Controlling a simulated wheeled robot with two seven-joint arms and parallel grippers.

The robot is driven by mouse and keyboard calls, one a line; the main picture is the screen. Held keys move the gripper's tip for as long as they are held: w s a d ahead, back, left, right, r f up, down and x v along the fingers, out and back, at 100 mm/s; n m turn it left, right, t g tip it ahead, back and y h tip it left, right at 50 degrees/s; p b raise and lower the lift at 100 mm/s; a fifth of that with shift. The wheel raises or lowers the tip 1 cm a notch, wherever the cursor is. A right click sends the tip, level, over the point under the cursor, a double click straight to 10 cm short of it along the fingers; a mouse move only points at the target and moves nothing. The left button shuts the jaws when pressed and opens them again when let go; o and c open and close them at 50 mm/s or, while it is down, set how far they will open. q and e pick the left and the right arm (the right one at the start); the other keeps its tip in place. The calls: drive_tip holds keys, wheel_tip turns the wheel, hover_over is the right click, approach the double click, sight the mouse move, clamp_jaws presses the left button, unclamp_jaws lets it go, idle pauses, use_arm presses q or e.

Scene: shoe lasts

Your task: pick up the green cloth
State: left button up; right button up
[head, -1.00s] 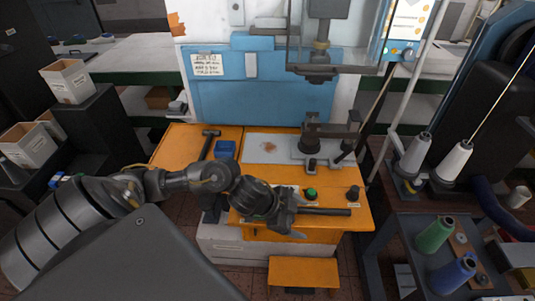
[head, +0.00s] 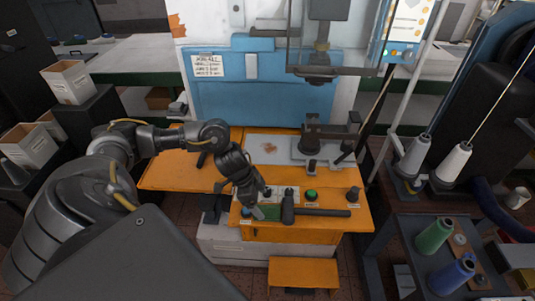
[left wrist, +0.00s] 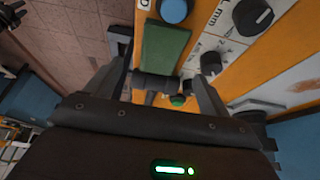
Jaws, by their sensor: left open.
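The green cloth (left wrist: 165,50) is a flat green rectangle on the front control panel of the orange bench, beside a blue knob in the left wrist view. In the head view only a small green part (head: 271,212) shows beside my left gripper (head: 262,203). My left gripper is open and points down at the panel. The cloth is not held. My right gripper is not in view.
The press fixture (head: 325,140) stands behind. Thread spools (head: 434,235) are on a cart at right.

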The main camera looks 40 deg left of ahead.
sight(268, 210)
use_arm(q)
drive_tip(key=shift+w+d+f, duration=0.1)
drive_tip(key=shift+d+f, duration=0.1)
drive_tip(key=shift+f, duration=0.2)
drive_tip(key=p+x, duration=0.1)
drive_tip(key=x, duration=0.2)
drive_tip(key=shift+w+f, duration=0.25)
drive_tip(key=shift+f, duration=0.05)
drive_tip(key=shift+w+d+f, duration=0.1)
drive_tip(key=shift+d+f, duration=0.05)
drive_tip(key=shift+f, duration=0.25)
drive_tip(key=shift+f+p, duration=0.1)
drive_tip(key=shift+p, duration=0.2)
drive_tip(key=shift+c, duration=0.3)
drive_tip(key=c, duration=1)
